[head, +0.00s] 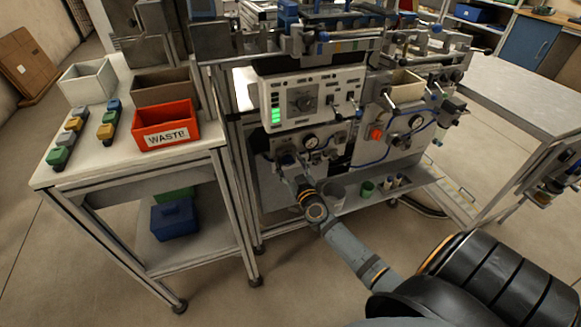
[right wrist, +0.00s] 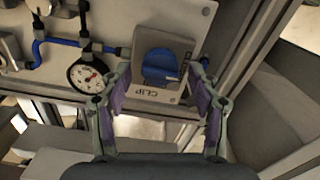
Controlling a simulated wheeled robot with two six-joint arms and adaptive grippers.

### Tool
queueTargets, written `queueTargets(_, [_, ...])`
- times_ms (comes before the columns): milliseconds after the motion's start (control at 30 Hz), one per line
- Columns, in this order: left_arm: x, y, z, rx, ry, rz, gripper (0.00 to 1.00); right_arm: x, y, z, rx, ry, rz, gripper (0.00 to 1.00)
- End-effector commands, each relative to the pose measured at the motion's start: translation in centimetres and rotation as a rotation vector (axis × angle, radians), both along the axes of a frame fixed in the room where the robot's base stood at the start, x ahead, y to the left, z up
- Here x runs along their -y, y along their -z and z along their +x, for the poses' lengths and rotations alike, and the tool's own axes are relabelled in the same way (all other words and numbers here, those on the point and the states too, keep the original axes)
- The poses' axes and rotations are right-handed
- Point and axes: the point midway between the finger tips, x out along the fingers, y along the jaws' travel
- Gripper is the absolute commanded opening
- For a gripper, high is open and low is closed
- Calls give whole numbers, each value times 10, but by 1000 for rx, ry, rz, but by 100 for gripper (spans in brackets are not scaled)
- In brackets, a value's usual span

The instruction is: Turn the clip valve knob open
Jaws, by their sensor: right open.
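The clip valve knob (right wrist: 160,68) is a round blue knob on a grey plate (right wrist: 145,96) marked CLIP, seen in the right wrist view. My right gripper (right wrist: 160,112) is open, with one purple-padded finger at each side of the plate's lower part. Nothing is visibly held between the fingers, and I cannot tell whether they touch the plate. In the head view my right arm reaches from the lower right, and its gripper (head: 285,161) is at the lower left of the machine's front panel. There the knob is hidden behind the gripper. My left gripper is not in view.
A pressure gauge (right wrist: 88,75) and blue tubing (right wrist: 62,41) sit beside the knob. The control box (head: 303,98) is above. A side table (head: 60,178) with a red WASTE bin (head: 166,126) stands to the left. A shelf (head: 390,200) with small containers is below.

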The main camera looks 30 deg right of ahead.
Motion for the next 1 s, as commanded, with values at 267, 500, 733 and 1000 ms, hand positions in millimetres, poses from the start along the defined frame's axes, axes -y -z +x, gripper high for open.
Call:
queueTargets(267, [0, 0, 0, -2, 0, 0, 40, 0, 0, 1, 0, -1, 0, 59])
queueTargets(500, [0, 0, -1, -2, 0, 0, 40, 0, 0, 1, 0, -1, 1, 26])
queueTargets(733, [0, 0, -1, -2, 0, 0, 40, 0, 0, 1, -1, -1, 2, 7])
queueTargets(1000, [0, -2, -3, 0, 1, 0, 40, 0, -1, 1, 14, -1, 63, 7])
